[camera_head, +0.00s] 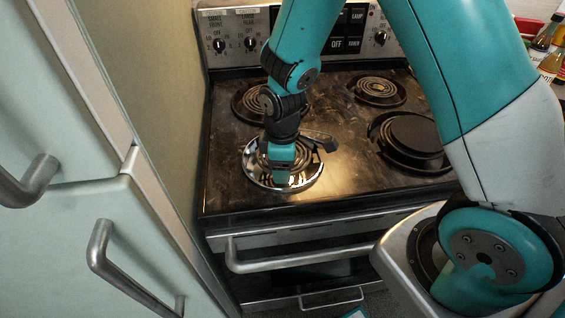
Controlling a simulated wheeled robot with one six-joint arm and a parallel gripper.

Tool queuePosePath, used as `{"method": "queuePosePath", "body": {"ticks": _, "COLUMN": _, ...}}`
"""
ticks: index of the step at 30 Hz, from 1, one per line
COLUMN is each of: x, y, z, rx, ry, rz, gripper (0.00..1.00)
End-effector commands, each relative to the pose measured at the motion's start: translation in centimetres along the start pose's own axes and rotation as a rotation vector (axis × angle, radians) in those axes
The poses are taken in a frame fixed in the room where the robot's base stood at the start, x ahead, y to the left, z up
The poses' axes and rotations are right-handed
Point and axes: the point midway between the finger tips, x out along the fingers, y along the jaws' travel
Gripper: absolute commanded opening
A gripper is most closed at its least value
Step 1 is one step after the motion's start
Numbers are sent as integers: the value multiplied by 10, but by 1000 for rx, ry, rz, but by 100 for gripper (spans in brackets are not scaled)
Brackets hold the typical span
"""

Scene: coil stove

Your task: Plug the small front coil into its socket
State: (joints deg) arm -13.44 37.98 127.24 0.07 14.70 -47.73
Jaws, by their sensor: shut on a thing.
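The small front coil (302,157) is a dark spiral at the front left of the stove top. It lies in or just above a shiny chrome drip pan (254,178); I cannot tell whether it is level or touching the pan. My gripper (282,176) points down over the front of the coil and is shut on it. The gripper and wrist cover the middle and front of the coil. The socket and the coil's prongs are hidden from this view.
A larger coil (244,104) sits behind on the left, and another small coil (380,89) at the back right. A dark round burner (414,134) is at the front right. Bottles (550,62) stand at the right edge. Pale cabinets (70,110) rise close on the left.

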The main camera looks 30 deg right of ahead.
Motion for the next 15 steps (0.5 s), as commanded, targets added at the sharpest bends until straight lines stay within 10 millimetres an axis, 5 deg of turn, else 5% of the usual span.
{"method": "queuePosePath", "body": {"ticks": 13, "x": 0, "y": 0, "z": 0, "rx": 0, "ry": 1, "rz": 1, "gripper": 28}}
{"method": "queuePosePath", "body": {"ticks": 14, "x": 0, "y": 0, "z": 0, "rx": 0, "ry": 1, "rz": 1, "gripper": 67}}
{"method": "queuePosePath", "body": {"ticks": 15, "x": 0, "y": 0, "z": 0, "rx": 0, "ry": 1, "rz": 1, "gripper": 76}}
